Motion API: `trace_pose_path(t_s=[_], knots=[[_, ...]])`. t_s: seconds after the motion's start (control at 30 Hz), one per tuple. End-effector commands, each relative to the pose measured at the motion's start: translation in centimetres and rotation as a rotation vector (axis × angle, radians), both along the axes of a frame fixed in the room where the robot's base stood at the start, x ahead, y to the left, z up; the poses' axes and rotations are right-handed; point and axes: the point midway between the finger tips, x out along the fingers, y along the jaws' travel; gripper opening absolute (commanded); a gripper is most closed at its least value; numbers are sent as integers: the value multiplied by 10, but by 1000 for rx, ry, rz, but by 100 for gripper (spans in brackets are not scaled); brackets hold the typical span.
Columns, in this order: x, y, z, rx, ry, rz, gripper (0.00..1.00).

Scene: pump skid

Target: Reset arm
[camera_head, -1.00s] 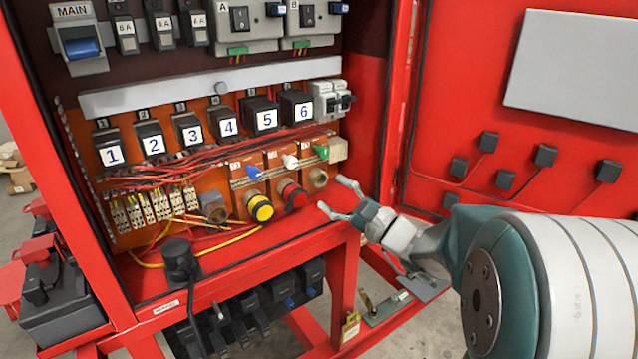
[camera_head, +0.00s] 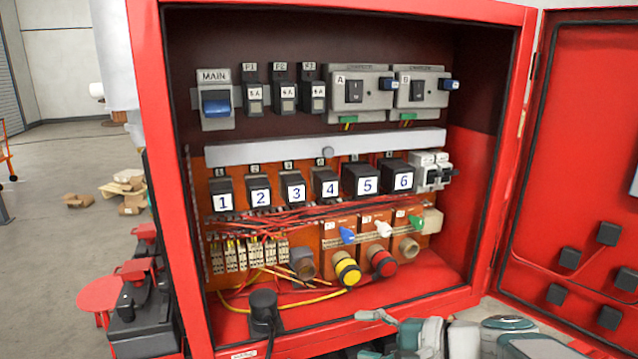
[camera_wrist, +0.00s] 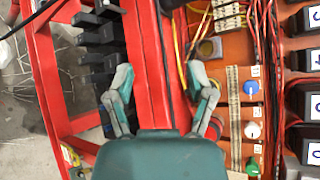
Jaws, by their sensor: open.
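My gripper (camera_head: 368,333) is low in the head view, in front of the bottom edge of the open red cabinet (camera_head: 164,150). Its two fingers are apart and hold nothing. Part of my arm is cut off by the bottom of the picture. In the wrist view my gripper (camera_wrist: 158,78) is also open. Its fingers straddle the view of the cabinet's red lower frame (camera_wrist: 146,50); I cannot tell whether they touch it.
Numbered black relays (camera_head: 292,190), a yellow button (camera_head: 347,271) and a red button (camera_head: 381,262) sit inside the cabinet. A black plug (camera_head: 263,306) stands at its lower front. The open red door (camera_head: 590,120) is at the right. Boxes (camera_head: 125,190) lie on the floor.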

Motion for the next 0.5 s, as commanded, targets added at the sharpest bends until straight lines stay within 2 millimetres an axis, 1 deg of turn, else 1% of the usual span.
trace_pose_path(t_s=[0.03,0.1,0.23,0.37,0.5], knots=[[-15,7,-5,-86,-7,49,69],[-35,11,-15,-214,-14,114,69],[-67,9,-31,-455,-43,219,69],[-93,-5,-44,-701,-93,309,69],[-113,-27,-50,-967,-168,386,69]])
